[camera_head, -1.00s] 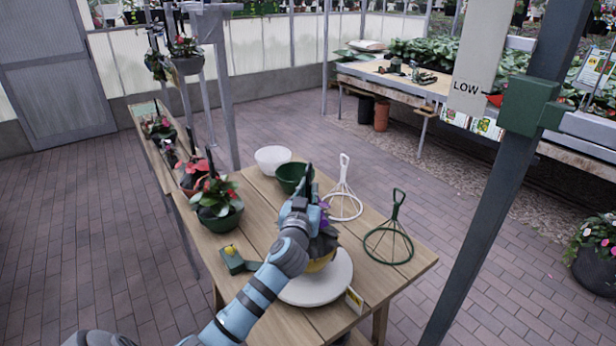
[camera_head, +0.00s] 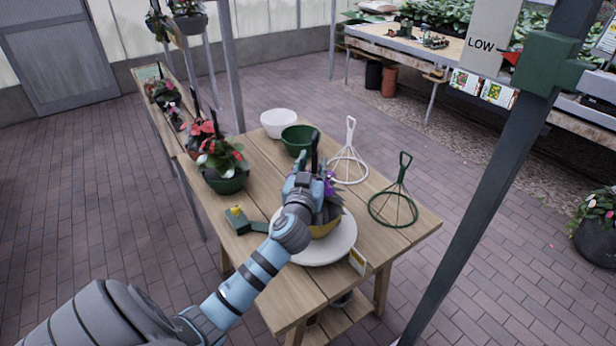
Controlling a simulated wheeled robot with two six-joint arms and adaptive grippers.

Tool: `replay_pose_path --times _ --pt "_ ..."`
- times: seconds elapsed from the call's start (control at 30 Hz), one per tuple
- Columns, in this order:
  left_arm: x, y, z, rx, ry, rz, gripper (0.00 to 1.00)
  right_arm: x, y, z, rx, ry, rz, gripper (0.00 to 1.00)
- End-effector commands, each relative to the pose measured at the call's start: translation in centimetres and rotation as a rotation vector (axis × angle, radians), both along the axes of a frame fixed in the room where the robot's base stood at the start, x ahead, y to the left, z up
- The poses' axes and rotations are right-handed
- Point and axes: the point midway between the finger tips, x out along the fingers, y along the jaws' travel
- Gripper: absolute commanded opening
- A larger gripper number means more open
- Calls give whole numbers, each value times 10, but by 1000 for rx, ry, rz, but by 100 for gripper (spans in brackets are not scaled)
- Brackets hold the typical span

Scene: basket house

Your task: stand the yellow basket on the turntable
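The yellow basket (camera_head: 324,229) holds dark foliage and purple flowers. It is upright over the white round turntable (camera_head: 330,252) on the wooden table; I cannot tell whether its base touches the disc. My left gripper (camera_head: 308,168) is at the plant and the upper part of the basket, and its wrist hides much of them. Its fingers point away from me, and I cannot see whether they are closed on anything. My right gripper is not in view.
A green bowl (camera_head: 299,140) and a white bowl (camera_head: 279,123) stand behind. White (camera_head: 349,160) and green (camera_head: 394,206) wire hangers stand to the right. A red-flowered pot (camera_head: 225,178) and a green box (camera_head: 240,220) are left. A dark post (camera_head: 482,190) rises at right.

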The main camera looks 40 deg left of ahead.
Motion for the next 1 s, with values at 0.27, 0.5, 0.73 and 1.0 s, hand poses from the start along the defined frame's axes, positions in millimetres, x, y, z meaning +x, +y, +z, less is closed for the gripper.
replay_pose_path --times 0.27,0.5,0.73,1.0 --pt "-63 -34 -2 -2 0 -1 32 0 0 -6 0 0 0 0" --pt "-85 -45 0 -1 -2 1 32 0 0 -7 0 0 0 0" --pt "-84 -45 1 0 -1 1 32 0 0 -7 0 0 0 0" --pt "-86 -45 -3 -4 12 2 32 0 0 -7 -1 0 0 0"
